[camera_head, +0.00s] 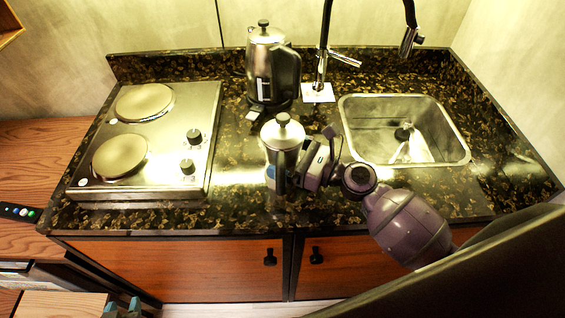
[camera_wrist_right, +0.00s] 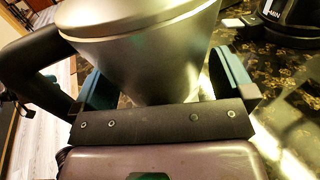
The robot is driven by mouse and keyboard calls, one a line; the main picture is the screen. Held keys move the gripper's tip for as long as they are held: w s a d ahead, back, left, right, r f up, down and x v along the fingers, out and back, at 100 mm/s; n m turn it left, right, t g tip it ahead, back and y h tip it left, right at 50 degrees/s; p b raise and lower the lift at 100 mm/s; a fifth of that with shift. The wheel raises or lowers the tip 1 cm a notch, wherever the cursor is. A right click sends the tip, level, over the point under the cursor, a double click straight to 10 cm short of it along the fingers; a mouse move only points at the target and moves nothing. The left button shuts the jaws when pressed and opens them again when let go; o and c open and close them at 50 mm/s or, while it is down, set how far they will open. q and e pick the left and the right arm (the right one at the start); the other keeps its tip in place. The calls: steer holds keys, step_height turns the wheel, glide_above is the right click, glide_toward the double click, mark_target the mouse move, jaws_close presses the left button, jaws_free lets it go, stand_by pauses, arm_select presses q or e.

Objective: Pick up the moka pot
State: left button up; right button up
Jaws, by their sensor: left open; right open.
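The moka pot (camera_head: 283,133) is silver with a knobbed lid and looks upright over the dark counter, left of the sink. Its body fills the top of the right wrist view (camera_wrist_right: 145,45), with a black handle at the left. My right gripper (camera_wrist_right: 165,88) is open, with one teal-lined finger on each side of the pot; contact is not clear. In the head view this gripper (camera_head: 290,172) is at the pot's lower part, and the pot's base is largely hidden. My left gripper (camera_head: 123,307) is open and empty at the bottom left, below the counter front.
A steel kettle (camera_head: 266,65) stands close behind the moka pot. A two-plate hob (camera_head: 170,150) is at the left, and a sink (camera_head: 405,130) with a black tap (camera_head: 323,50) at the right. Bare counter (camera_head: 236,190) shows between hob and pot.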

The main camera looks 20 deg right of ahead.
steer(key=shift+w+a, duration=0.25)
steer(key=shift+a, duration=0.05)
steer(key=c, duration=1.6)
